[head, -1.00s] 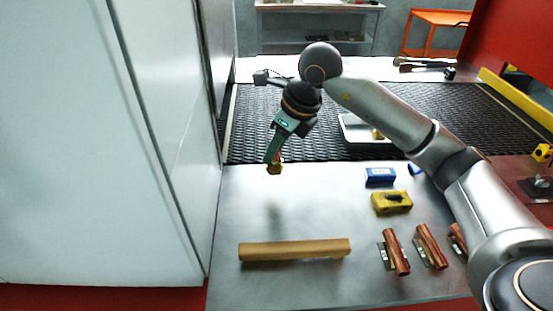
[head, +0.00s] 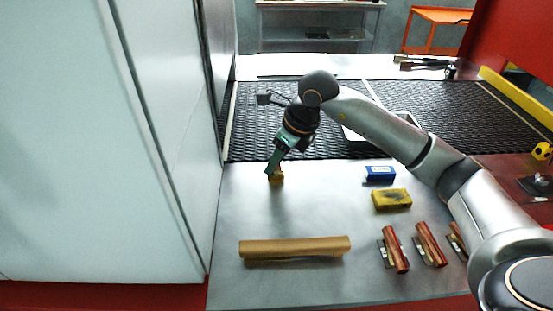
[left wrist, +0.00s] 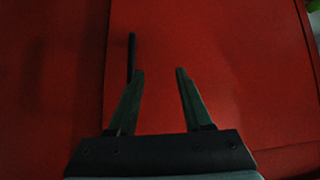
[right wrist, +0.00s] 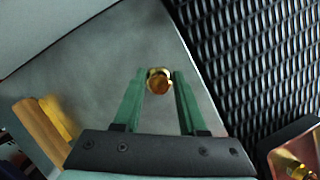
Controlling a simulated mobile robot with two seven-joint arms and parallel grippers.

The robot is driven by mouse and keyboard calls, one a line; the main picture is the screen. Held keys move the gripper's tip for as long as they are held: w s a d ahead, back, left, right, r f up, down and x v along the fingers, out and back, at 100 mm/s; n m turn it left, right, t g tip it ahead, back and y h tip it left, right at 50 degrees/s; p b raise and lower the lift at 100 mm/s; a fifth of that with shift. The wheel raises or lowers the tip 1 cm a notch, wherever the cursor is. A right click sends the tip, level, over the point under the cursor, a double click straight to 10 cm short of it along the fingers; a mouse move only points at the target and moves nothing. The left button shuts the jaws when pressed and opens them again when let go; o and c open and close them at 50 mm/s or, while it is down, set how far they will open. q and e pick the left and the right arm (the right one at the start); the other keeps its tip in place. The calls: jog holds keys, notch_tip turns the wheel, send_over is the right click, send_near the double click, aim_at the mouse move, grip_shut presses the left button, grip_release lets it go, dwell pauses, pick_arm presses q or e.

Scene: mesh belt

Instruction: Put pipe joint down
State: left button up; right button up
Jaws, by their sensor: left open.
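The brass pipe joint (head: 277,177) is at the far left of the metal table, at or very near its surface. In the right wrist view the joint (right wrist: 159,81) sits between the green fingertips, which appear to touch its two sides. My right gripper (head: 271,172) points down, slightly tilted, and is shut on it. My left gripper (left wrist: 158,72) shows only in the left wrist view, open and empty in front of a red surface.
A cardboard-coloured bar (head: 295,248) lies at the table's front. A blue box (head: 380,174), a yellow box (head: 391,199) and copper-coloured rolls (head: 396,250) are at right. The mesh belt (head: 260,120) runs behind. A white cabinet (head: 100,150) borders the left. The table's middle is clear.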

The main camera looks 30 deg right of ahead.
jog(key=shift+o, duration=1)
jog(key=shift+r, duration=0.15)
jog(key=v, duration=1.2)
